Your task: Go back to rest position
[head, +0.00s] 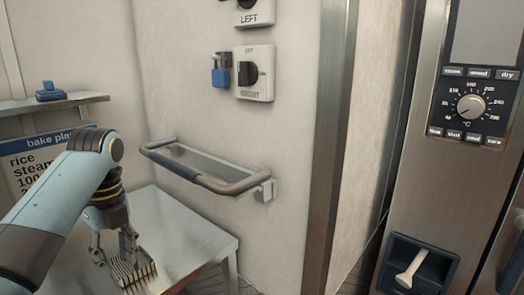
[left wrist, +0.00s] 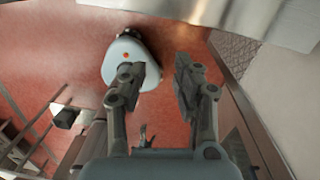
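My left arm comes in from the left in the head view. Its gripper (head: 122,268) points down in front of the metal table at the lower left. In the left wrist view the two fingers of the left gripper (left wrist: 164,75) stand apart with nothing between them, so it is open and empty. My right arm and gripper do not show clearly in either view. No mixing kettle is recognisable.
A metal table (head: 185,232) lies beside the left gripper. A handrail (head: 205,178) juts from the wall above it. A shelf (head: 60,103) holds a blue object (head: 48,92). A switch with a padlock (head: 221,72) is on the wall. An oven panel (head: 468,105) stands right.

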